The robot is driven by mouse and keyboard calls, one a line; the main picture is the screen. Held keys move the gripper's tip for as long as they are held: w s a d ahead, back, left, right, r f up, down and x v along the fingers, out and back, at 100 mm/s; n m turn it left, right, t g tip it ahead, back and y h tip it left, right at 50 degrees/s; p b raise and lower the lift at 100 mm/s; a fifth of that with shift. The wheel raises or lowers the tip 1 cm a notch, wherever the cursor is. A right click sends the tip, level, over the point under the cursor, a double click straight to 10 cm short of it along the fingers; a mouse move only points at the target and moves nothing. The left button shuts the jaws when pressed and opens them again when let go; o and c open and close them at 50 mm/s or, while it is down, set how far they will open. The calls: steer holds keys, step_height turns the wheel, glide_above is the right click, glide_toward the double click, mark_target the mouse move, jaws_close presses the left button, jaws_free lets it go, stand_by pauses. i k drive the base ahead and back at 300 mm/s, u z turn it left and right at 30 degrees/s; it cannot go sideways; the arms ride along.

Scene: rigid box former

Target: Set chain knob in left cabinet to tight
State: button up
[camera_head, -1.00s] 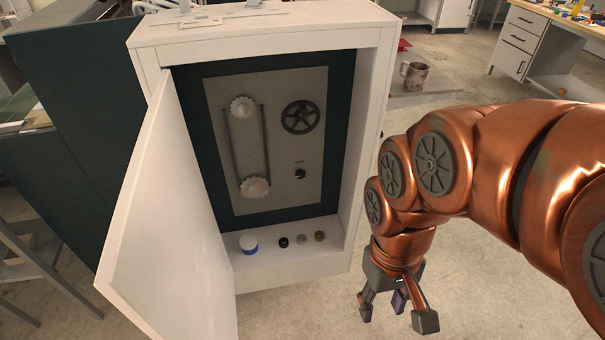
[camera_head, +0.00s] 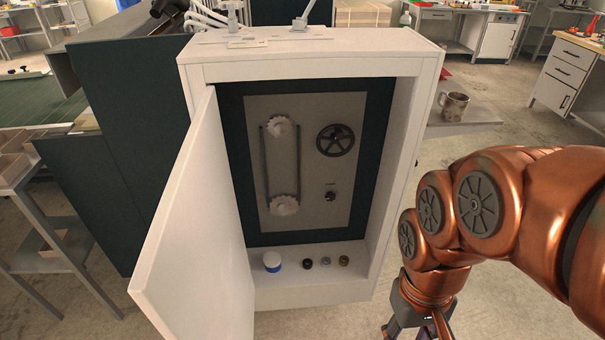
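The white cabinet (camera_head: 312,63) stands open, its door (camera_head: 203,225) swung out to the left. Inside, a grey panel (camera_head: 308,215) carries a chain loop (camera_head: 264,172) between two pale sprockets and a black spoked handwheel (camera_head: 335,140). A small dark knob (camera_head: 331,195) sits below the handwheel, with a tiny label above it that I cannot read. The knob's setting is too small to tell. My gripper (camera_head: 415,334) hangs outside the cabinet, to the lower right, apart from it. Its fingertips are cut off by the bottom edge of the picture.
On the cabinet's floor stand a blue and white jar (camera_head: 272,262) and several small round pieces (camera_head: 326,262). A mug (camera_head: 454,106) stands on a surface to the right. A dark machine body (camera_head: 125,150) is behind the door. Open floor lies right of the cabinet.

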mark_target(330, 197)
steer(key=u, duration=3.4)
steer(key=i, duration=0.85)
steer(key=z, duration=2.3)
